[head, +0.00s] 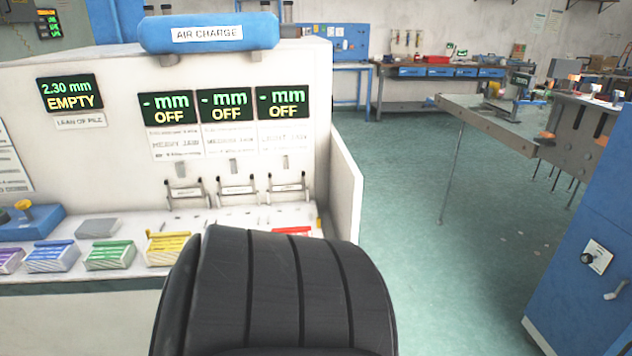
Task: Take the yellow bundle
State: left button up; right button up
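The yellow bundle (167,248) lies on the white ledge of the machine in the head view, left of centre. It is a low block with a yellow top and a pale label on its front. A green bundle (110,254) lies to its left. A large dark ribbed shape (285,290) close to the camera covers the ledge just right of the yellow bundle; I cannot tell whether it is part of me. Neither of my grippers is in view.
Blue (52,256) and purple bundles sit farther left, and a red one (292,232) is partly hidden at right. The machine's panel (100,150) rises behind, with a blue air cylinder (208,33) on top. Green floor (430,250) is open at right, before a blue cabinet (590,240).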

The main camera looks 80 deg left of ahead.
aim_at(163, 249)
jog(key=k+j+u, duration=0.1)
jog(key=u, duration=3.8)
